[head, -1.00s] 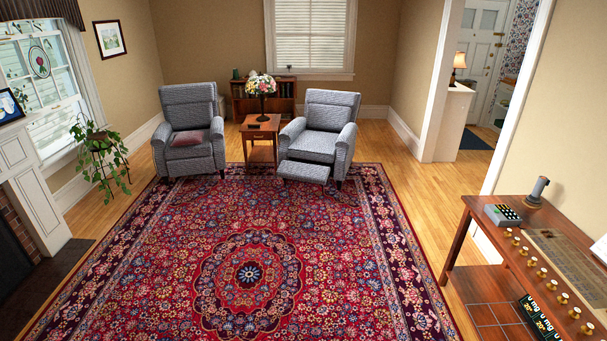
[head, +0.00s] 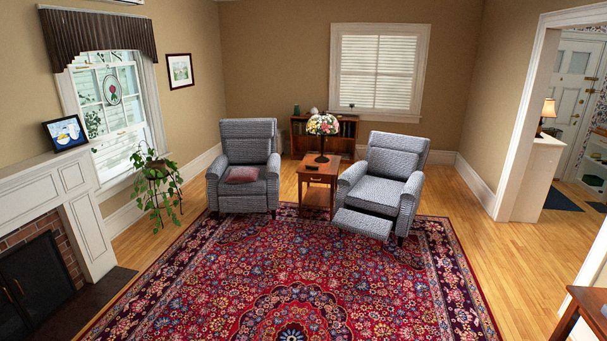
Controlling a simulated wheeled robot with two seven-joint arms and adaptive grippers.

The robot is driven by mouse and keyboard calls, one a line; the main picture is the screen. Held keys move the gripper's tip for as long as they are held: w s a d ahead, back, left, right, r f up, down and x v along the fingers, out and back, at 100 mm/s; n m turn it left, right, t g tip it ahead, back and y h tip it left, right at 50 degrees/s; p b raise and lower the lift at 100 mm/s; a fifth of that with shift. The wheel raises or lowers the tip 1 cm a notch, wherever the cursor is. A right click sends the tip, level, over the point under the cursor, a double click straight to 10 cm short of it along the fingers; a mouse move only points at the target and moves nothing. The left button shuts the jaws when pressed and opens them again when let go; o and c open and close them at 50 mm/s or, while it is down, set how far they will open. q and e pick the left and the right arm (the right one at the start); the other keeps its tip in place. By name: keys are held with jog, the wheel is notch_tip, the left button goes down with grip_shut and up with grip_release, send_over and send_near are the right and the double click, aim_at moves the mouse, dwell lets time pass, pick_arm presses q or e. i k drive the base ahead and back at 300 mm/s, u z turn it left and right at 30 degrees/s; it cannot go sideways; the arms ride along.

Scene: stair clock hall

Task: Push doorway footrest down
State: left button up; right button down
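Two grey recliners stand at the far edge of the rug. The right recliner (head: 385,182), on the doorway side, has its footrest (head: 362,224) swung out in front of the seat, above the rug. The left recliner (head: 243,168) has no footrest sticking out and holds a pink cushion (head: 243,175). Neither of my grippers shows in the head view.
A small wooden side table (head: 318,180) with a flowered lamp (head: 323,127) stands between the recliners. The patterned rug (head: 270,270) is clear. A fireplace (head: 35,275) and plant (head: 157,180) are at left. A wooden table corner (head: 590,305) is at lower right.

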aim_at(378, 229)
jog(key=z, duration=0.05)
jog(key=i, duration=2)
jog(key=z, duration=0.3)
jog(key=i, duration=3.05)
jog(key=z, duration=0.2)
